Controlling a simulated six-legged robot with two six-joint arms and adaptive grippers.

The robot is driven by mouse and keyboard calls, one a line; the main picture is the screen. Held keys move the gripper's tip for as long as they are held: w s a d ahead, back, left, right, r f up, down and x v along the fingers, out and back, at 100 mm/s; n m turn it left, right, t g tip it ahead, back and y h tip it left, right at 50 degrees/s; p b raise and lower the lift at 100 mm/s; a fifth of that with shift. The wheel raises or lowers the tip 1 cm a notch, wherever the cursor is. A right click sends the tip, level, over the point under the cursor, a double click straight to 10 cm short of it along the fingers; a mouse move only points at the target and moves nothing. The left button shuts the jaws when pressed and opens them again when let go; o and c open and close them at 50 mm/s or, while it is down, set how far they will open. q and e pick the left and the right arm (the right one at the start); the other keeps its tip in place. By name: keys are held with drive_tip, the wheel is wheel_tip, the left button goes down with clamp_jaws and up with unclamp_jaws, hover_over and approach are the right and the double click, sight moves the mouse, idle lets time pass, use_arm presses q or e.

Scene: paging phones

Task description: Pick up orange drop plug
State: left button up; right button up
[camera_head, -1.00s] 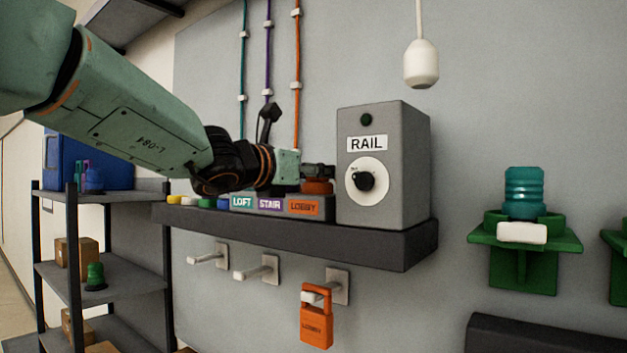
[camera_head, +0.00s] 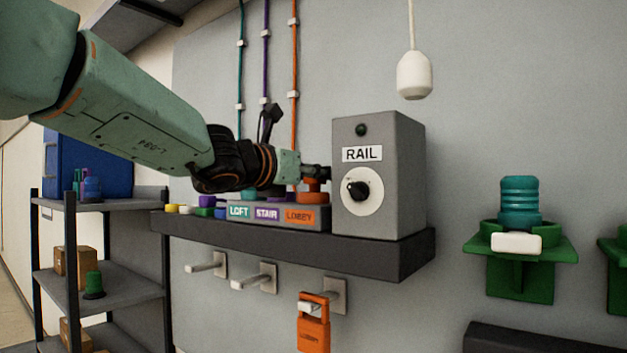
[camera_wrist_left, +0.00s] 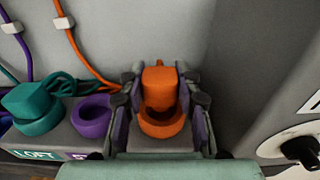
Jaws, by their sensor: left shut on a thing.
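The orange drop plug (camera_wrist_left: 160,84) is between the fingers of my left gripper (camera_wrist_left: 160,100), which is shut on it. In the head view the plug (camera_head: 314,184) shows just above an orange ring (camera_head: 308,196) behind the LOBBY label (camera_head: 299,216). The ring (camera_wrist_left: 162,124) also shows in the left wrist view, below the plug, with its opening visible. I cannot tell whether the plug's lower end is fully clear of it. In the head view my left gripper (camera_head: 315,173) reaches in from the left, beside the RAIL box. My right gripper is not in view.
The grey RAIL box (camera_head: 378,205) stands close right of the plug. A teal plug (camera_wrist_left: 35,105) and a purple ring (camera_wrist_left: 91,117) are to the left. Orange, purple and teal cords run up the wall. An orange padlock (camera_head: 313,335) hangs below the dark shelf (camera_head: 385,261).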

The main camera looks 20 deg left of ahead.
use_arm(q)
drive_tip(key=r, duration=0.7)
drive_tip(key=shift+s+d+r, duration=0.1)
drive_tip(key=shift+s+r, duration=0.1)
drive_tip(key=shift+r, duration=0.3)
drive_tip(key=shift+w+r, duration=0.15)
drive_tip(key=shift+w, duration=0.15)
drive_tip(key=shift+s+r, duration=0.1)
drive_tip(key=shift+s, duration=0.1)
